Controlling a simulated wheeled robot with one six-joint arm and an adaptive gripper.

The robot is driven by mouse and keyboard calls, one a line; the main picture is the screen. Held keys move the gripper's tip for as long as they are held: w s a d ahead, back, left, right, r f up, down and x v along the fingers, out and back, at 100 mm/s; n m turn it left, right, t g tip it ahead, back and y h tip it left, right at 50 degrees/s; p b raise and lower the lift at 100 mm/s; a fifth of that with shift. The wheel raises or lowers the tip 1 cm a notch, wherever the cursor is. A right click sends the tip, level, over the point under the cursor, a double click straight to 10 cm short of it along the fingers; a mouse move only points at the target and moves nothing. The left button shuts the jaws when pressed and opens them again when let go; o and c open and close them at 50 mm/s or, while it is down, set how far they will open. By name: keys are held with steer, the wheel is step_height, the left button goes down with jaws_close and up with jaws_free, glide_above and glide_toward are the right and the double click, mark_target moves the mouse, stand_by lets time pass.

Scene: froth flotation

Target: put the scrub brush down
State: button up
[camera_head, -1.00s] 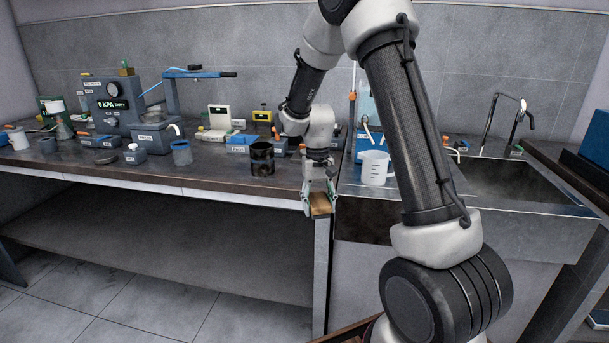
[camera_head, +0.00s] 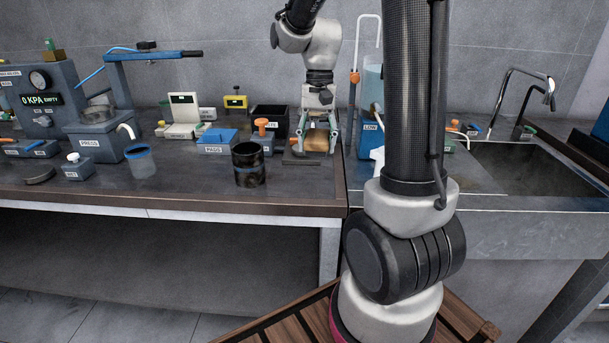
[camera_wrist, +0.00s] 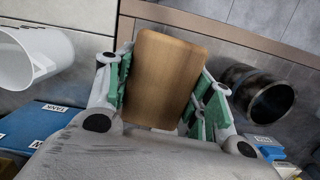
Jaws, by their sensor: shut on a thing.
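The scrub brush shows its tan wooden back in the wrist view (camera_wrist: 165,75) and as a small brown block in the head view (camera_head: 317,142). My gripper (camera_head: 318,135) is shut on it, with its green finger pads on both sides in the wrist view (camera_wrist: 162,92). The brush is over the right end of the dark bench top (camera_head: 200,192), beside a flat dark piece (camera_head: 302,159). I cannot tell whether the brush touches the bench. Its bristles are hidden.
A dark open cylinder (camera_head: 249,165) stands to the left of my gripper, with a blue PADS box (camera_head: 217,141) behind it. A black open bin (camera_head: 269,120) is at the back. A blue unit (camera_head: 369,133) and the sink (camera_head: 525,170) are to the right.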

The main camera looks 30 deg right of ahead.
mark_target(316, 185)
steer(key=shift+w+r, duration=0.1)
step_height(316, 185, down, 10)
steer(key=shift+r, duration=0.15)
stand_by(0.5)
steer(key=shift+f, duration=0.55)
steer(key=o, duration=1)
